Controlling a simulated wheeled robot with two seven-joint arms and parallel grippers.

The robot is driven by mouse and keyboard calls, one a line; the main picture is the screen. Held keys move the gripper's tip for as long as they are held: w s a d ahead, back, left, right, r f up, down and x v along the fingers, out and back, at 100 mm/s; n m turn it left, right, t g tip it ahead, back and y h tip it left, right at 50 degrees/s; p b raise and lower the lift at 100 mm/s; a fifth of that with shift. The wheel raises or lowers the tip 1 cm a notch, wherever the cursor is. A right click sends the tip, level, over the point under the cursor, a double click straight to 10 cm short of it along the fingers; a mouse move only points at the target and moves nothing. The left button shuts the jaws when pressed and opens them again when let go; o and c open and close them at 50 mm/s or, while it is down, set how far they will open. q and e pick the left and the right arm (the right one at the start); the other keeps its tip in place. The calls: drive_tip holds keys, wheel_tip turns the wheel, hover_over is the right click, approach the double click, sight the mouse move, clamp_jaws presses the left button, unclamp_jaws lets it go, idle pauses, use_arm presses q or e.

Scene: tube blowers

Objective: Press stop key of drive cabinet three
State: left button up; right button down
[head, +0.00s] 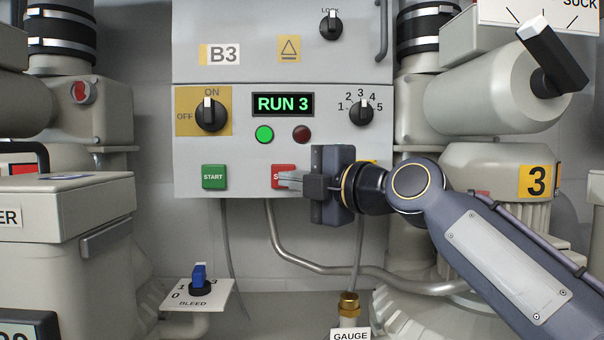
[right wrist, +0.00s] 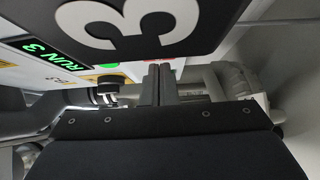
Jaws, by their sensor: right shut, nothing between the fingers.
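The drive cabinet (head: 226,145) is labelled B3, and its display (head: 283,104) reads RUN 3. The green START key (head: 214,176) is to the left. The green lamp (head: 264,134) is bright and the red lamp (head: 302,134) is dark. The right wrist view shows the shut fingers (right wrist: 158,80). My left gripper is not in view.
An on/off knob (head: 211,114) and a numbered selector knob (head: 361,112) flank the display. A blue BLEED knob (head: 200,275) and a brass GAUGE fitting (head: 348,306) are below. A large dark plate marked 3 (right wrist: 125,25) fills the top of the wrist view.

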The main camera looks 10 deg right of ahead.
drive_tip(key=shift+w, duration=0.35)
drive_tip(key=shift+w, duration=0.1)
